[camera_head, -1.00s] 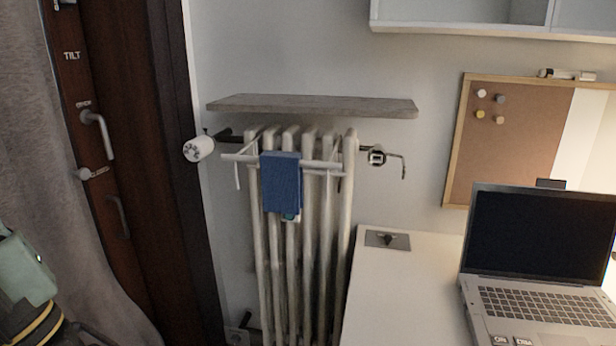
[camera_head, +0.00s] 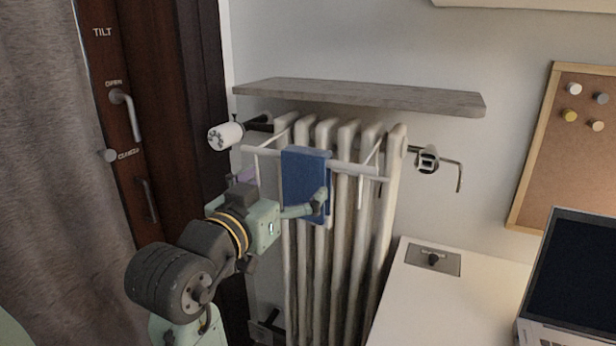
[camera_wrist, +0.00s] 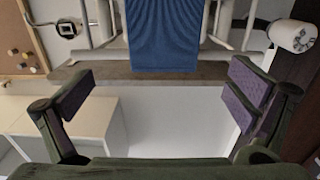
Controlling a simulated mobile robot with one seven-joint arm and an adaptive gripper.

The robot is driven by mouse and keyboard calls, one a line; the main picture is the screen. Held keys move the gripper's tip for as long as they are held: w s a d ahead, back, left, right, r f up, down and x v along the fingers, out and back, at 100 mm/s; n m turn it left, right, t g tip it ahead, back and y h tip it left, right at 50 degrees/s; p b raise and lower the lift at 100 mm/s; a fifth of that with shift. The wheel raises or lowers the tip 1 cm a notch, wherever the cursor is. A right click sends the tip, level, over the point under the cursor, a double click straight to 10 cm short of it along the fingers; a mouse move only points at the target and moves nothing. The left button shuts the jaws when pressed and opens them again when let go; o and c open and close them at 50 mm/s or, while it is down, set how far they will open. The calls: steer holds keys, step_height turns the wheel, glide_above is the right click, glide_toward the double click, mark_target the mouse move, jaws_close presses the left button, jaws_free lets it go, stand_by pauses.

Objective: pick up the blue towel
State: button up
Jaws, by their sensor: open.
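The blue towel (camera_head: 305,172) hangs over the white rack bar (camera_head: 358,168) on the front of the radiator. My gripper (camera_head: 283,188) is open in front of the radiator, at the towel's height. In the head view one finger overlaps the towel's lower right part, and the other is to the towel's left. In the wrist view the towel (camera_wrist: 165,36) hangs at the top middle, beyond the two spread fingers (camera_wrist: 160,92). Nothing is between the fingers. I cannot tell whether a finger touches the towel.
A grey shelf (camera_head: 360,96) juts out above the white radiator (camera_head: 345,255). A white valve knob (camera_head: 225,136) is at its left and a metal valve (camera_head: 428,158) at its right. The white desk (camera_head: 425,300) with a laptop (camera_head: 575,280) stands at right, a dark door (camera_head: 165,120) at left.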

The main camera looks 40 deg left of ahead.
mark_target(302, 165)
steer(key=x, duration=0.2)
steer(key=p+x, duration=0.1)
steer(key=x, duration=0.1)
steer(key=p+x, duration=0.1)
steer(key=x, duration=0.1)
steer(key=shift+w+a+r, duration=0.2)
steer(key=shift+w+a, duration=0.05)
steer(key=shift+a, duration=0.1)
steer(key=c, duration=1.4)
steer(key=shift+r, duration=0.15)
